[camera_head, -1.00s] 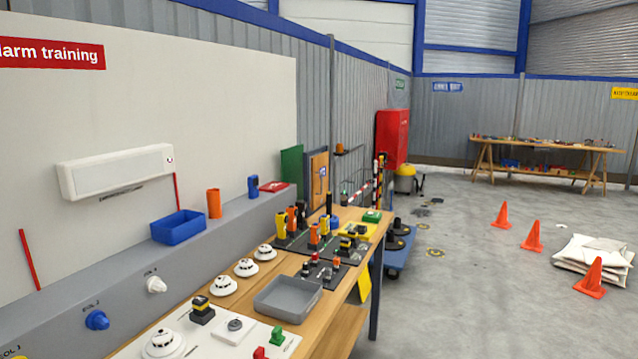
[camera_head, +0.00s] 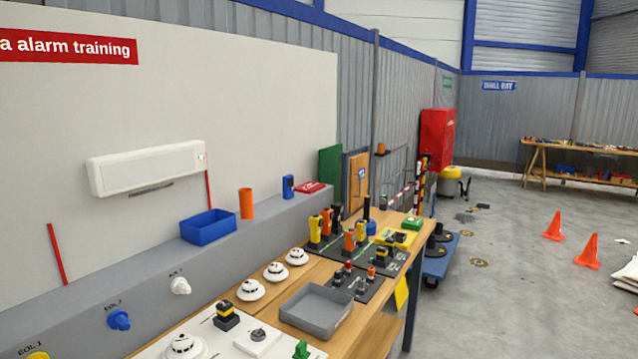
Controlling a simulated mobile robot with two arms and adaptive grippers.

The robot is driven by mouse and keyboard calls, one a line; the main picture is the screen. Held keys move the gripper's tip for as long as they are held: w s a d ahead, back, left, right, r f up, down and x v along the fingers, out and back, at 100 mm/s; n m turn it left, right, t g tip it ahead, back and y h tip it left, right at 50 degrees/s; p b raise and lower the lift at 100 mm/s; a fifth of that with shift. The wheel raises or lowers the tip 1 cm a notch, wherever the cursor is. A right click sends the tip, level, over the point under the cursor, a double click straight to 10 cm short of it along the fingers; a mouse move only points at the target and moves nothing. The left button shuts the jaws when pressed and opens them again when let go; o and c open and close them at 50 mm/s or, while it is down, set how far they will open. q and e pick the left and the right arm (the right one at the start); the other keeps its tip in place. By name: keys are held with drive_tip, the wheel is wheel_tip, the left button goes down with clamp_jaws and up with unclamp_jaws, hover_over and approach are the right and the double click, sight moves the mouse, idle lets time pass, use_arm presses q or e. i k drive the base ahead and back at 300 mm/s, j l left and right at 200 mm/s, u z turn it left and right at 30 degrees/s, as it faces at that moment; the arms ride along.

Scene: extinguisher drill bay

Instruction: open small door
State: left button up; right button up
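A small wooden door-like panel (camera_head: 357,181) with a blue mark stands upright in a dark frame beyond the far end of the workbench, against the grey wall. It looks closed, but it is small in the view and its handle cannot be made out. A red cabinet (camera_head: 437,138) is on the wall farther along. I cannot tell for sure which of these the task calls the small door. Neither of my grippers shows in the head view.
A wooden workbench (camera_head: 375,335) holds white detectors, a grey tray (camera_head: 316,310) and several small tools. A blue cart (camera_head: 440,262) stands by its far end. Orange cones (camera_head: 587,252) and a far table (camera_head: 600,151) are at right. The grey floor between is mostly clear.

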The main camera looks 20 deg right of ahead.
sight(359, 163)
drive_tip(key=i+l+u, duration=0.15)
drive_tip(key=l, duration=0.25)
drive_tip(key=i+l+u, duration=0.1)
drive_tip(key=l, duration=0.3)
drive_tip(key=i+l+u, duration=0.15)
drive_tip(key=l, duration=0.3)
drive_tip(key=i+l+u, duration=0.1)
drive_tip(key=l, duration=0.35)
drive_tip(key=i+l+u, duration=0.15)
drive_tip(key=l, duration=0.35)
